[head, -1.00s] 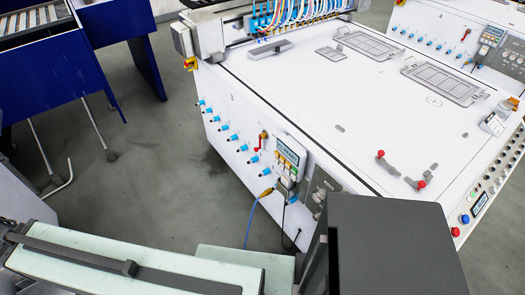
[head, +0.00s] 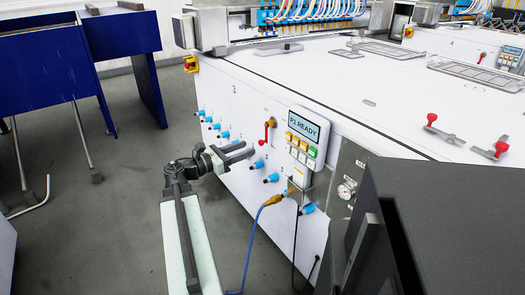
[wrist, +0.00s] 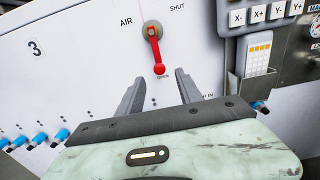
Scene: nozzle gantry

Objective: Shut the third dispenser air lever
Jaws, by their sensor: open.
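The red air lever (wrist: 156,55) hangs from a pivot on the white front panel, its knob down at the OPEN mark. The labels AIR and SHUT stand at the upper left and upper right of its pivot. A "3" is printed on the panel to the left. The lever also shows in the head view (head: 268,130), left of the display box. My gripper (wrist: 158,82) is open and empty. Its two fingers point at the panel, with the lever's knob showing between and just beyond their tips. In the head view my gripper (head: 243,150) is left of the lever.
In the wrist view a holder with a handset (wrist: 258,57) is at right.

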